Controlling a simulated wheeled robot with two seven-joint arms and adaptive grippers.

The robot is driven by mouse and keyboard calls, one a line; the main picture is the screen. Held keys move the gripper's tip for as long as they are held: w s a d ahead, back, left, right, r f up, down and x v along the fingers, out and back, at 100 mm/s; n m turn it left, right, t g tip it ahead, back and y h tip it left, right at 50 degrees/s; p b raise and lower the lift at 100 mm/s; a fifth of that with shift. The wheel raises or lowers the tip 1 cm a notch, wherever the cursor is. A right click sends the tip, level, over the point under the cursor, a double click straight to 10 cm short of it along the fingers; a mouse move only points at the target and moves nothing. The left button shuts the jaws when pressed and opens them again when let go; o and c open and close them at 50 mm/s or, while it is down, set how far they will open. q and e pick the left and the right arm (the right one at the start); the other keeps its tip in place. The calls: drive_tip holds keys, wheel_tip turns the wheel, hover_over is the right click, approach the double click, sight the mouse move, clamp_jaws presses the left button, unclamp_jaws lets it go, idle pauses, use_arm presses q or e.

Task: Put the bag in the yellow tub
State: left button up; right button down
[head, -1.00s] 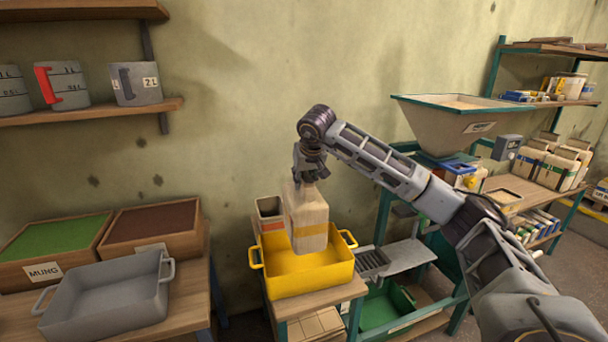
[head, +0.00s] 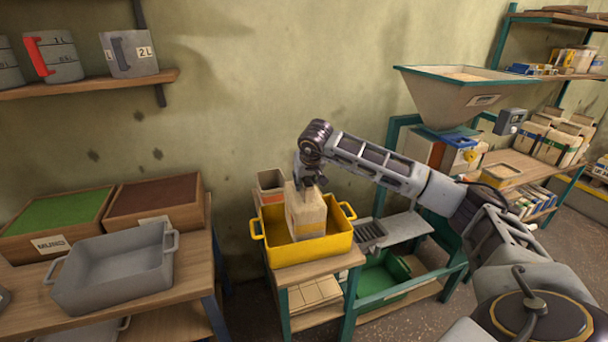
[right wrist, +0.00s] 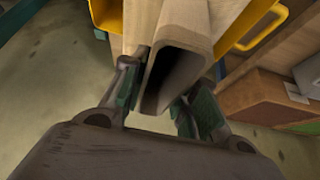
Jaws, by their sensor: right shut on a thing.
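The bag (head: 306,214) is beige with an orange-brown band and stands roughly upright. My right gripper (head: 311,182) is shut on its top end. The lower part of the bag is inside the outline of the yellow tub (head: 312,251), toward its back; I cannot tell whether it touches the tub floor. My left gripper is not in view.
A small open box (head: 270,184) stands behind the tub at left. A grey tub (head: 115,283) sits on the left table by the bins. A hopper (head: 462,100) stands at right, with a metal chute (head: 398,232) beside the yellow tub. Bare wall lies behind.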

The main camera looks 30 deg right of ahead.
drive_tip(key=shift+r, duration=0.1)
idle(0.3)
drive_tip(key=shift+w+f, duration=0.1)
drive_tip(key=shift+f, duration=1.75)
drive_tip(key=c, duration=1.1)
unclamp_jaws()
drive_tip(key=shift+s+a+f, duration=0.1)
drive_tip(key=shift+s+f, duration=0.05)
drive_tip(key=shift+s, duration=0.05)
drive_tip(key=shift+v, duration=5.95)
